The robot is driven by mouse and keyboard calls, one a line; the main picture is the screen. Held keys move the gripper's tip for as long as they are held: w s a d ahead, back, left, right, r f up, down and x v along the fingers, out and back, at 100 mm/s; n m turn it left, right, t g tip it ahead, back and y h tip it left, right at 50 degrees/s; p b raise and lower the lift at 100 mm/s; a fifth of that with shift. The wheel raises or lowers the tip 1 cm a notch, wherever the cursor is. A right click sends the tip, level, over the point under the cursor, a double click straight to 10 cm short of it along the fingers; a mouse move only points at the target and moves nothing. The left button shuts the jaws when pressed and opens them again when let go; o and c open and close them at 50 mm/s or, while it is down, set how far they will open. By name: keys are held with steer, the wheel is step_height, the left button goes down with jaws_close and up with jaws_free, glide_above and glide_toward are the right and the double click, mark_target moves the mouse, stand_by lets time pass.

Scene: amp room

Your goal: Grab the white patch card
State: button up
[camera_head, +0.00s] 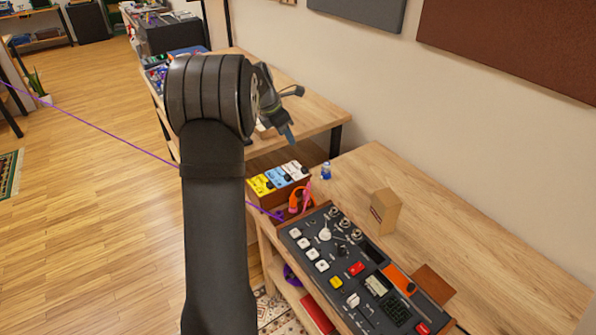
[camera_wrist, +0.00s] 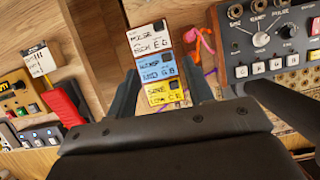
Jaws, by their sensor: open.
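The white patch card (camera_head: 295,170) stands in a row with a blue card (camera_head: 278,178) and a yellow card (camera_head: 261,185) at the corner of the near bench. In the wrist view the white card (camera_wrist: 148,38) is at the top of the row, with handwriting on it. The blue card (camera_wrist: 155,70) and yellow card (camera_wrist: 165,92) are below it. My gripper (camera_head: 287,131) is above and behind the row in the head view. In the wrist view my gripper (camera_wrist: 163,84) is open, its fingers either side of the lower cards and apparently empty.
A control panel (camera_head: 350,265) with knobs and buttons lies right of the cards. An orange and pink item (camera_head: 300,199), a small blue bottle (camera_head: 326,170) and a cardboard box (camera_head: 385,210) are near. Another pale card (camera_wrist: 39,59) shows at left in the wrist view.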

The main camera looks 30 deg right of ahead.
glide_toward(302, 169)
steer(key=x, duration=0.2)
steer(key=shift+s+d+f, duration=0.15)
steer(key=shift+d+f, duration=0.05)
steer(key=shift+x, duration=3.1)
steer(key=shift+a, duration=0.1)
jaws_close()
